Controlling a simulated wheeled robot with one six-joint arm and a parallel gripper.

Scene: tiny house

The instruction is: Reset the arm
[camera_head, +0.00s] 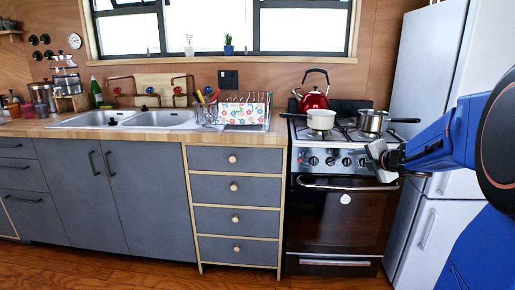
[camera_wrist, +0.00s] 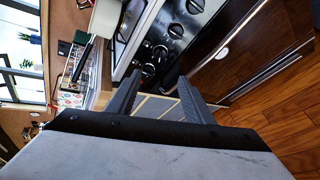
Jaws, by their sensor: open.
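My gripper (camera_head: 381,161) is at the right in the head view, in front of the stove's control panel, at the end of my blue arm. In the wrist view my gripper (camera_wrist: 158,95) shows two dark fingers spread apart, with nothing between them. The wrist picture is turned sideways, with the stove beyond the fingers. I cannot tell the exact gap between the fingers and the stove front.
The stove (camera_head: 341,212) carries a red kettle (camera_head: 313,99), a white pot (camera_head: 321,120) and a steel pot (camera_head: 371,121). A white fridge (camera_head: 425,75) stands right of it. A dish rack (camera_head: 242,110) and sink (camera_head: 156,119) are on the left counter. Wooden floor (camera_head: 120,270) is clear in front.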

